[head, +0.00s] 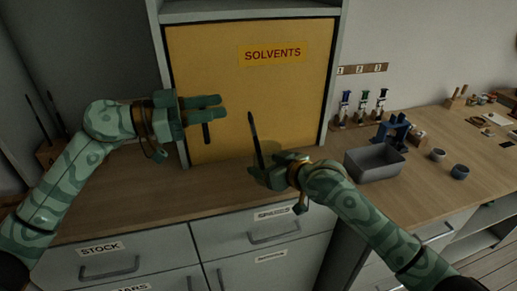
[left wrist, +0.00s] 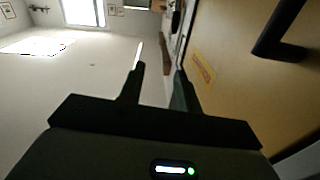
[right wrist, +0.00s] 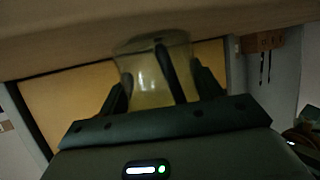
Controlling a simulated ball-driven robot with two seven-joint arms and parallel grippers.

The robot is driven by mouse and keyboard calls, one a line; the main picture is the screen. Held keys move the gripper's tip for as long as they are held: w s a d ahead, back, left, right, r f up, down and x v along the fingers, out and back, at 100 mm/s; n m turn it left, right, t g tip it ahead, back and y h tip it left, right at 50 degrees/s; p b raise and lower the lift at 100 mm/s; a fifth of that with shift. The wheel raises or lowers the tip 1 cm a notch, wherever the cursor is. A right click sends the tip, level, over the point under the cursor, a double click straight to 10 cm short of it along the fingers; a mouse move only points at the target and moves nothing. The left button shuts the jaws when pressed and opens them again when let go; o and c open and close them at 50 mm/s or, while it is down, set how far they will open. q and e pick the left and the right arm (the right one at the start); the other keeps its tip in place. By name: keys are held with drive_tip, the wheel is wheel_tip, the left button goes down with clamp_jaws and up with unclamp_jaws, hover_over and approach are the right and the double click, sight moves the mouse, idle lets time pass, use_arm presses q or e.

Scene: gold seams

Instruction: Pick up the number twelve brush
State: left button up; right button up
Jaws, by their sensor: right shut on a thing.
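My right gripper (head: 268,176) is shut on a clear, yellowish glass jar (right wrist: 150,80), low over or on the wooden counter. A dark slender stick, possibly a brush (head: 255,138), leans up out of the jar; it also shows in the right wrist view (right wrist: 168,72). No number is readable on it. My left gripper (head: 222,108) is open and empty in front of the yellow cabinet door, its fingers pointing right; they also stand apart in the left wrist view (left wrist: 157,85). More dark sticks (head: 50,115) stand in a wooden block (head: 45,153) at the far left.
The yellow door marked SOLVENTS (head: 290,95) has a dark handle (head: 206,133) just below my left gripper. The counter's (head: 130,190) left-centre is clear.

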use_arm(q)
drive_tip(key=a+n+t, duration=0.1)
drive_tip(key=a+t, duration=0.2)
drive_tip(key=n+t+y, duration=0.1)
drive_tip(key=n+y, duration=0.1)
drive_tip(key=n, duration=0.2)
approach(256, 150)
wheel_tip(256, 150, up, 3)
drive_tip(key=a, duration=0.2)
drive_tip(key=x, duration=0.4)
drive_tip(key=f+x, duration=0.1)
drive_tip(key=x, duration=0.7)
drive_tip(key=shift+s+d+f, duration=0.25)
drive_tip(key=shift+d+f, duration=0.05)
drive_tip(key=shift+a, duration=0.1)
clamp_jaws()
